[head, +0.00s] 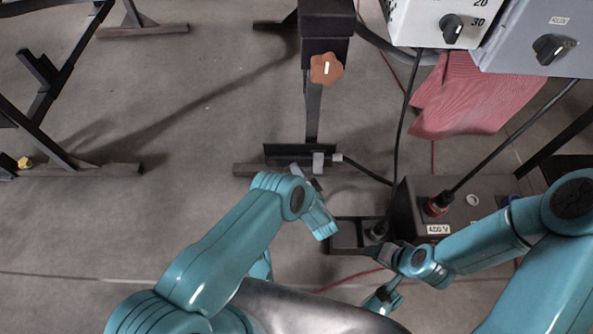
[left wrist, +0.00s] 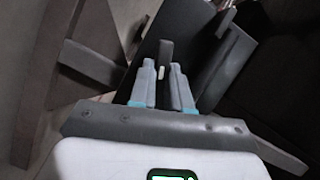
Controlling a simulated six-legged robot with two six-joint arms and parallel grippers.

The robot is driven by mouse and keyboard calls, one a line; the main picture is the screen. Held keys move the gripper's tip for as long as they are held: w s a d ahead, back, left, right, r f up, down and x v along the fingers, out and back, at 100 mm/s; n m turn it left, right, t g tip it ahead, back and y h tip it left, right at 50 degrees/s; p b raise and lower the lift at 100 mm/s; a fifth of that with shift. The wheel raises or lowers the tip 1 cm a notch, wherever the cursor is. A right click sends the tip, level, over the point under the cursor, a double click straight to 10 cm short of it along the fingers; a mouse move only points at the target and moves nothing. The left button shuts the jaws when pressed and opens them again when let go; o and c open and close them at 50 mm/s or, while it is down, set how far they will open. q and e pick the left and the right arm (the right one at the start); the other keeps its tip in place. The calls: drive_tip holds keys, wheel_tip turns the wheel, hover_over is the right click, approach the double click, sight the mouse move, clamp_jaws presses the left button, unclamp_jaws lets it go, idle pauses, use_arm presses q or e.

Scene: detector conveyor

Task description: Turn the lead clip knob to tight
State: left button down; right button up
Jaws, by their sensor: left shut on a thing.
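The lead clip knob (left wrist: 165,50) shows in the left wrist view as a dark upright piece with a small pale mark, between the fingertips of my left gripper (left wrist: 163,72). The fingers are shut on it. In the head view, my left gripper (head: 306,174) reaches up to the dark bar at the foot of the stand; its fingers and the knob are too small to make out there. A grey clip (head: 318,162) on that bar has a black lead (head: 365,172) running right from it. My right gripper (head: 394,254) is beside a dark tray; its jaws cannot be made out.
An orange-brown knob (head: 326,68) with a white mark is higher on the stand. Panels with black dials and a red cloth (head: 465,100) are at upper right.

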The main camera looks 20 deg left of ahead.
use_arm(q)
drive_tip(key=shift+f+m+t+y, duration=0.2)
drive_tip(key=shift+m+y, duration=0.15)
drive_tip(key=shift+m, duration=0.5)
drive_tip(key=shift+f+m+t+y, duration=0.2)
drive_tip(key=shift+m+y, duration=0.15)
drive_tip(key=shift+m, duration=0.5)
drive_tip(key=c, duration=1.1)
unclamp_jaws()
drive_tip(key=shift+d, duration=0.1)
